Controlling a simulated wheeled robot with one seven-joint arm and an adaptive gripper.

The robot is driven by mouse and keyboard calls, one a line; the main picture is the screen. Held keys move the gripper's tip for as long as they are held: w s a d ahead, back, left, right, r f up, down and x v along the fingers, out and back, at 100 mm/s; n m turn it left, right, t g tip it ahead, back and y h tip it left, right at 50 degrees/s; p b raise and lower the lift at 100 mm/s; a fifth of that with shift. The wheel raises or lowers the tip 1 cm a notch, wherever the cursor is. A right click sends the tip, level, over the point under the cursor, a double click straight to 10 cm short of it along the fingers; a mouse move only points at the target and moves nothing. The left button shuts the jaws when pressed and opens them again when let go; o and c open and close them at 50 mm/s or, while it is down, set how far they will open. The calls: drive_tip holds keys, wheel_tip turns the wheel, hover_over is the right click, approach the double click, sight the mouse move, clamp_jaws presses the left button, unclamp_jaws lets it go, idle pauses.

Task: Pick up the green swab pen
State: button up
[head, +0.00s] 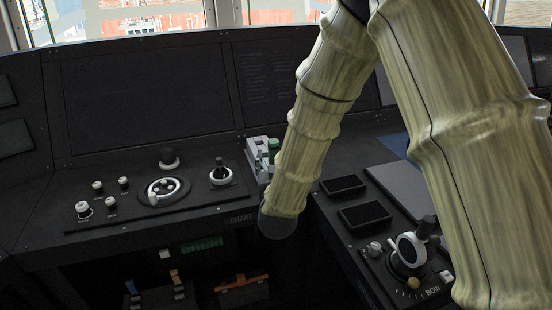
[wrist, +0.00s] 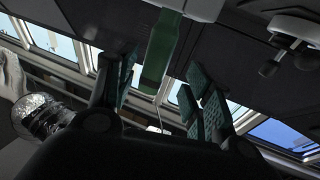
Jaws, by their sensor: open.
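A green piece, which looks like the green swab pen (wrist: 161,50), shows in the wrist view as a long, flat-sided shape near the top centre. Its upper end meets a pale grey-white part. In the head view a small green piece (head: 273,146) stands at a grey-white holder on the console, just left of my arm. My gripper (wrist: 163,78) is open in the wrist view, with green-padded fingers on either side of the green piece's lower end. I see no contact; the depth between them is unclear. In the head view my fingers cannot be made out.
The grey-white holder (head: 259,158) stands between the left control panel with knobs (head: 205,188) and the right side of the console. Two small dark screens (head: 364,214) and a white-ringed control (head: 410,250) lie to the right. A dark recess opens below the console.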

sight(274, 153)
drive_tip(key=shift+w+d+f+p, duration=0.1)
drive_tip(key=shift+w+f+p, duration=0.1)
drive_tip(key=shift+w, duration=1.05)
drive_tip(key=shift+w+f+p, duration=0.1)
drive_tip(key=shift+w+p, duration=0.1)
drive_tip(key=shift+w, duration=1.05)
clamp_jaws()
